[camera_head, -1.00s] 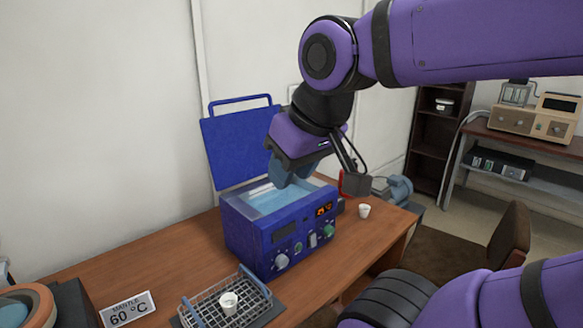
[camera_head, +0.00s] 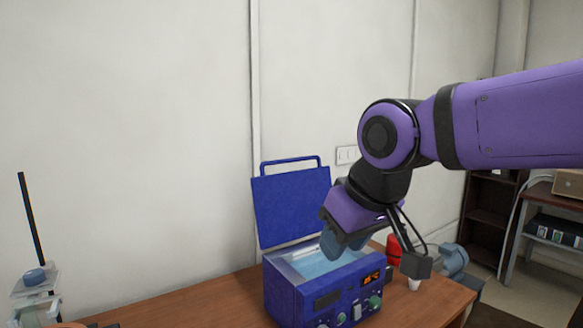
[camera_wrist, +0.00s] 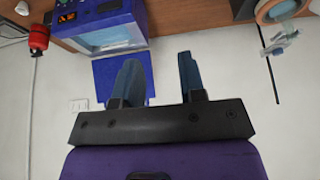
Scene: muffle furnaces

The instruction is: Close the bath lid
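The blue water bath (camera_head: 295,300) stands on the table with its top open and pale water (camera_head: 318,264) inside. Its blue lid (camera_head: 290,205) is raised upright behind it, with a loop handle (camera_head: 290,161) along the top edge. My gripper (camera_head: 342,245) is over the right part of the bath opening, in front of the lid's right side in the picture. In the wrist view the gripper's two blue fingers (camera_wrist: 160,78) are apart with nothing between them. The lid (camera_wrist: 103,78) shows there, partly behind one finger, beside the bath (camera_wrist: 108,30).
A red object (camera_head: 393,250) and a white cup (camera_head: 414,284) are right of the bath. A stand with a dark rod (camera_head: 30,220) is at the far left. The wall (camera_head: 150,130) rises behind the lid. The table left of the bath looks clear.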

